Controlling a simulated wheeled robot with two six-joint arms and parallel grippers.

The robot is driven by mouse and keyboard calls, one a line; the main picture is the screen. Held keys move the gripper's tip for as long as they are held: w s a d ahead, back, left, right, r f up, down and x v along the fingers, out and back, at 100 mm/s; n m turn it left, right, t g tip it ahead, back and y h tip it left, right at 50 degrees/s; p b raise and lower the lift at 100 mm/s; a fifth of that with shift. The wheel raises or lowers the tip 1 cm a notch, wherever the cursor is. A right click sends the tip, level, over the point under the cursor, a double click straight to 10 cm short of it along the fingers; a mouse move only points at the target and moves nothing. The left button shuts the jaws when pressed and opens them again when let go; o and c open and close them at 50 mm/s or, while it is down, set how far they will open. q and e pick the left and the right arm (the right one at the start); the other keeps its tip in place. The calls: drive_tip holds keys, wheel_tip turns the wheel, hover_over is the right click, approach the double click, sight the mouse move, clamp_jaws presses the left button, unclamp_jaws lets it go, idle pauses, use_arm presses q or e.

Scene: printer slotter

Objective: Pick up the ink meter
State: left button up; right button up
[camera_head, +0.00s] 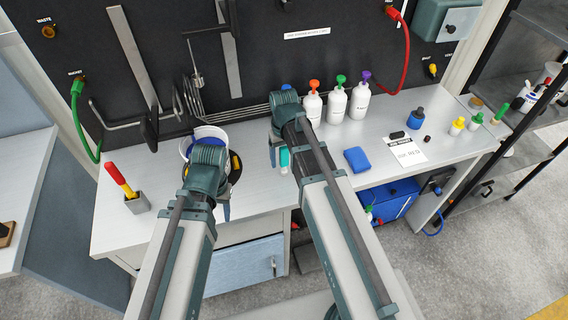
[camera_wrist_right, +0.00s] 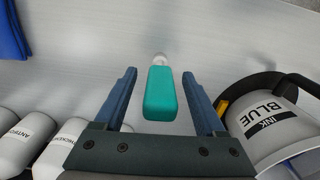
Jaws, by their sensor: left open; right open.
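The ink meter appears to be the teal block with a white tip (camera_wrist_right: 160,93), lying on the pale workbench. A small teal part of it (camera_head: 284,160) shows in the head view beneath my right gripper. My right gripper (camera_wrist_right: 159,73) is open, with one finger on each side of the teal block in the wrist view and a visible gap on both sides. Whether the fingers are level with it or above it I cannot tell. My left gripper (camera_head: 207,195) is open above the bench at the left, partly hidden by its own arm.
A white bucket labelled INK BLUE (camera_wrist_right: 275,125) stands close beside my right gripper. Several white bottles (camera_head: 336,103) stand at the back of the bench. A blue cloth (camera_head: 357,160) lies to the right, and a grey holder with a red-yellow tool (camera_head: 138,203) stands at the left.

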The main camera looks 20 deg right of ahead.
clamp_jaws()
drive_tip(key=shift+r, duration=0.15)
idle(0.4)
